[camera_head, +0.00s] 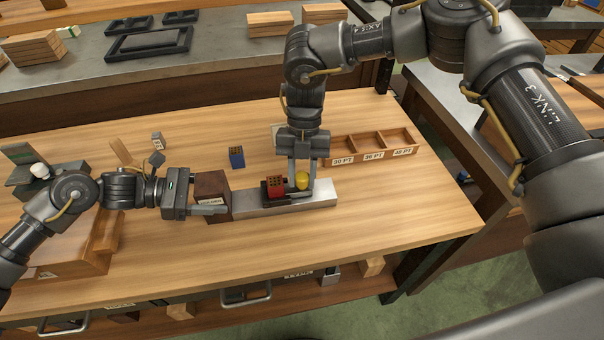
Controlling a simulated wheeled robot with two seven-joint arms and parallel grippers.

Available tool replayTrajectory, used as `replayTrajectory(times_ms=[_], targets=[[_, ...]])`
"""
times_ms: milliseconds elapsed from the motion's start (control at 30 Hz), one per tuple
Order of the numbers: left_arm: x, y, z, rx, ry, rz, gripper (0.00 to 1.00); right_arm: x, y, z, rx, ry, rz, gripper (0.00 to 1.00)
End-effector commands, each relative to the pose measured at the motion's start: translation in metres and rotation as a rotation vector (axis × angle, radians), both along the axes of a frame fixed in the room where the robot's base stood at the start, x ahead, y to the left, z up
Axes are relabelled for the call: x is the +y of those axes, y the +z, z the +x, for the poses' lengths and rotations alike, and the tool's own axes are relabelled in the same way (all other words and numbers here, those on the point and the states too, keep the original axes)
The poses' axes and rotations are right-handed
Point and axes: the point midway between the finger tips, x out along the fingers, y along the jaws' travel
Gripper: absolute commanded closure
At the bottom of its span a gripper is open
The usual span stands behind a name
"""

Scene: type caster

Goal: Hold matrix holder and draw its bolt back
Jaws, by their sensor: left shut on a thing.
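A dark brown block (211,185) with a small white label stands at the left end of a flat silver bar (325,193) on the wooden table. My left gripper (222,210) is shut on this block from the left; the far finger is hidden. On the bar sits a dark carriage (266,197) with a red block (276,187) full of small holes. A yellow knob (302,180) is beside the red block. My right gripper (302,178) points down from above, its fingers apart on either side of the knob. I cannot tell which part is the bolt.
A blue holed block (237,157) stands behind the bar. A wooden tray (371,137) with three labelled compartments lies at the back right. A small grey cube (158,140) is at the back left. The table's front right is clear. A grey bench (215,47) stands behind.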

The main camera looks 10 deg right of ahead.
Motion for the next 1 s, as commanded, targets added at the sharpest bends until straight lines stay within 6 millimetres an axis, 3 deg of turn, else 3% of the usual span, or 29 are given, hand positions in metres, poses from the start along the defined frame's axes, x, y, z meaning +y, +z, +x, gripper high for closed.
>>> replayTrajectory(times_ms=[133, 400, 733, 767, 800, 1000], targets=[[0.000, 0.000, 0.000, 0.000, 0.001, 0.000, 0.64, -0.006, 0.000, 0.000, 0.000, -0.003, 0.000, 0.90], [0.001, 0.000, 0.000, 0.000, 0.001, 0.001, 0.64, -0.048, 0.000, -0.001, 0.001, -0.003, 0.000, 0.90], [0.001, 0.000, 0.000, 0.000, 0.001, 0.001, 0.64, -0.051, 0.000, -0.001, 0.000, -0.001, -0.003, 0.90], [0.001, 0.000, 0.000, 0.000, 0.001, 0.001, 0.64, -0.051, 0.000, -0.001, 0.000, -0.001, -0.003, 0.66], [0.001, 0.000, 0.000, 0.000, 0.001, 0.001, 0.64, -0.051, 0.000, -0.001, 0.000, -0.001, -0.002, 0.61], [0.001, 0.000, 0.000, 0.001, 0.000, 0.001, 0.64, -0.051, 0.000, -0.001, -0.001, -0.001, -0.002, 0.61]])
